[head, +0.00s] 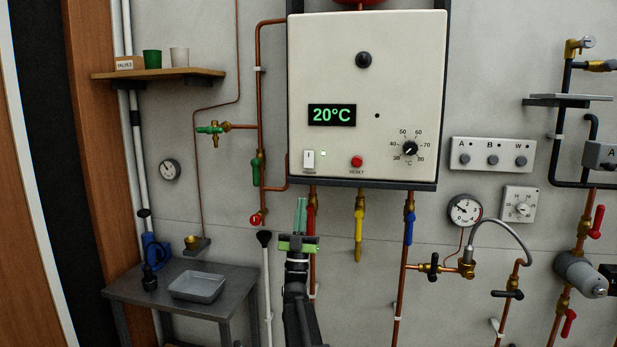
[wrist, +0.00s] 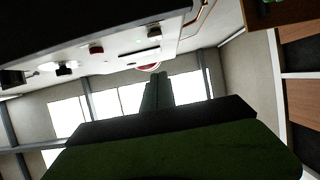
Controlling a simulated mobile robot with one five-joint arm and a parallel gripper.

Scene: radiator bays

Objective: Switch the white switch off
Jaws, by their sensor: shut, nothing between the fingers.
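The white switch (head: 308,160) is a small upright rocker at the lower left of the pale boiler front (head: 340,60). A small green light (head: 323,153) glows beside its upper right. My gripper (head: 301,201) points up, with its green fingers together and empty. In the head view its tips appear below the boiler's bottom edge, under the switch and apart from it. In the wrist view the closed fingers (wrist: 157,88) point up the picture, and the boiler front slants across the top. I cannot make out the switch's rocker position clearly.
A red reset button (head: 357,161) and a black temperature dial (head: 410,149) sit right of the switch. The display (head: 332,115) reads 20°C. Copper pipes and a yellow-handled valve (head: 359,228) hang below the boiler. A table (head: 235,285) with a grey tray stands lower left.

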